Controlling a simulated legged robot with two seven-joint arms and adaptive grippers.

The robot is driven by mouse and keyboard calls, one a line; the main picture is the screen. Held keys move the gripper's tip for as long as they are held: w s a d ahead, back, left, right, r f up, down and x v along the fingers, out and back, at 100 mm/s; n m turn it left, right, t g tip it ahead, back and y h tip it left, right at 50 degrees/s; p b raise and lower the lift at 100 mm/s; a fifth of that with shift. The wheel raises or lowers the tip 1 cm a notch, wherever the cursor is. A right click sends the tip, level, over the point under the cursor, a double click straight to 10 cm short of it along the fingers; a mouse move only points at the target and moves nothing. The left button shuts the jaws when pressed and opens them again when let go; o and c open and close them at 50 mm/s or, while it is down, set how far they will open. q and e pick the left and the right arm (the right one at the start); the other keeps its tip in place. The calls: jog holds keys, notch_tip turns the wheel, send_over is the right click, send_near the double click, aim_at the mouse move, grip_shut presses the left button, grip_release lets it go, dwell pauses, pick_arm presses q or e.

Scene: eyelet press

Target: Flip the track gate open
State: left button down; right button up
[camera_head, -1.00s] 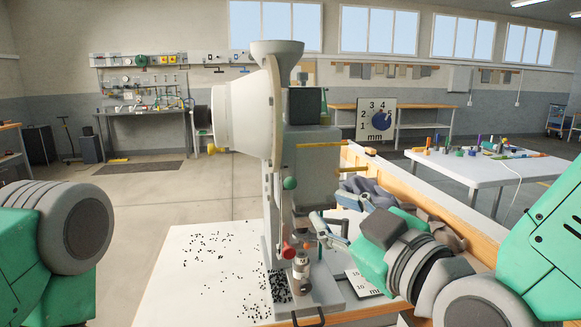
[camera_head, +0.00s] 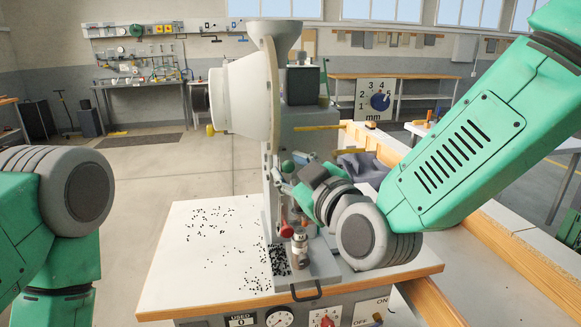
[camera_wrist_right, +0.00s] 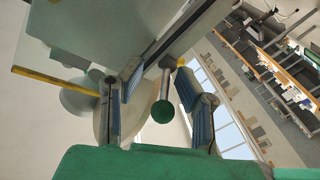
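The eyelet press (camera_head: 262,90) stands on a white-topped bench. A green round knob (camera_head: 287,166) sits on the front of its upright, and a red knob (camera_head: 286,231) is lower down. I cannot tell for certain which part is the track gate. My right gripper (camera_head: 292,177) is at the upright beside the green knob. In the right wrist view, my right gripper (camera_wrist_right: 156,110) is open, with the green knob (camera_wrist_right: 162,112) on its metal rod between the blue-padded fingers, showing gaps on both sides. My left arm is at the left edge, its gripper out of view.
Small black eyelets (camera_head: 215,232) lie scattered on the white bench top (camera_head: 180,265). A metal cylinder (camera_head: 299,247) stands at the press base. Gauges and switches line the bench front.

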jog(key=shift+a, duration=0.2)
grip_shut()
jog(key=shift+s+a+r, duration=0.1)
jog(key=shift+a+r, duration=0.05)
jog(key=shift+a, duration=0.05)
jog(key=shift+d+r+g+p, duration=0.15)
jog(key=shift+r+g+p, duration=0.25)
jog(key=shift+p, duration=0.75)
jog(key=shift+g+h+p, duration=0.3)
jog(key=shift+h+p, duration=0.1)
jog(key=shift+p, duration=0.2)
jog(key=shift+f, duration=0.1)
